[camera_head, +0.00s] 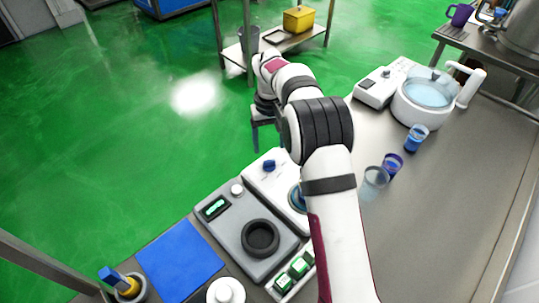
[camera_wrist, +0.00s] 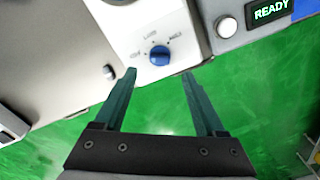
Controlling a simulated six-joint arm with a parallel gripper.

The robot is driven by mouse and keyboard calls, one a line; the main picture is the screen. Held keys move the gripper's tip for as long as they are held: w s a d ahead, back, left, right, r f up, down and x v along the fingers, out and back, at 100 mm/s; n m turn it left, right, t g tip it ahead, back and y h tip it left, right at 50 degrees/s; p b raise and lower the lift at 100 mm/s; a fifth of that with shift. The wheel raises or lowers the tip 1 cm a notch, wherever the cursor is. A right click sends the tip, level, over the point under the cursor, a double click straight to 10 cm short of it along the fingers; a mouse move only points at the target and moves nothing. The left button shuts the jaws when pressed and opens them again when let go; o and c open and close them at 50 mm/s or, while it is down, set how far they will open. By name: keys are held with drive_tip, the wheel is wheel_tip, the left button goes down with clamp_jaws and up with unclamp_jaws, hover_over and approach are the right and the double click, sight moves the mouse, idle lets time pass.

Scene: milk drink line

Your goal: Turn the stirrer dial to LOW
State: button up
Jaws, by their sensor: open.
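The stirrer is a white box; its pale top (camera_head: 262,184) is at the centre-left of the head view, and it also shows in the wrist view (camera_wrist: 135,15). Its blue dial (camera_head: 269,166) sits near the floor-side edge. In the wrist view the dial (camera_wrist: 159,55) has small printed labels around it; its pointer is too small to read surely. My gripper (camera_wrist: 160,72) is open and empty. Its dark teal fingertips are on either side of the dial in that view, a little short of it; contact cannot be told. In the head view my arm hides part of the stirrer.
A grey machine (camera_head: 232,241) with a READY display (camera_wrist: 270,10) stands beside the stirrer. A blue mat (camera_head: 180,260) lies to the left. Cups (camera_head: 375,180) and a water bath (camera_head: 427,95) are to the right. Green floor lies beyond the bench edge.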

sight(269, 161)
wheel_tip(269, 161, down, 7)
idle(0.3)
clamp_jaws()
